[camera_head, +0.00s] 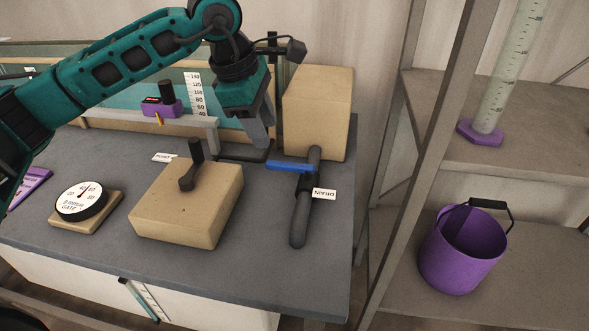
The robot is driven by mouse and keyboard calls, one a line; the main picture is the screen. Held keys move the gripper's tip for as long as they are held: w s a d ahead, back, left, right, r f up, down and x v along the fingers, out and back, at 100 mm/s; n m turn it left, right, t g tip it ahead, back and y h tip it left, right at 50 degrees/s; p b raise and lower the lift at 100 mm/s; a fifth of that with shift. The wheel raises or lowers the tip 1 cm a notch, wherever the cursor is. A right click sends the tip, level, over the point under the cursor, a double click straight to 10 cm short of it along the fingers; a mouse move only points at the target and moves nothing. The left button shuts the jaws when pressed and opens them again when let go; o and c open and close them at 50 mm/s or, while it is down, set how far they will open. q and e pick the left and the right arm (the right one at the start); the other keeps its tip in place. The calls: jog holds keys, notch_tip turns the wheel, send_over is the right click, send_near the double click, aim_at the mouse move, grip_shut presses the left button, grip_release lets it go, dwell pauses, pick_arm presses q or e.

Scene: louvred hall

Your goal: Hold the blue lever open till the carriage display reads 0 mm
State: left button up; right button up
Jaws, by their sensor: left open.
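The blue lever (290,166) sits on a dark grey pipe (300,215) on the bench and points left, crosswise to the pipe. A white tag reading DRAIN (324,194) is beside it. My left gripper (262,140) is open, pointing down just above and behind the lever's left end, apart from it as far as I can tell. The purple carriage (163,108) stands on a rail at the back left. Its small black display (152,99) shows red marks too small to read. My right gripper is not in view.
A tan block with a black crank (190,200) stands left of the pipe. A taller tan block (318,112) is behind it. A GATE dial (81,200) is at the left. Shelves at right hold a purple bucket (463,250) and a measuring cylinder (505,75).

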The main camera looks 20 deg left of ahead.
aim_at(279, 164)
pick_arm(q)
jog(key=shift+b+x, duration=3.3)
jog(key=shift+x, duration=2.3)
grip_shut()
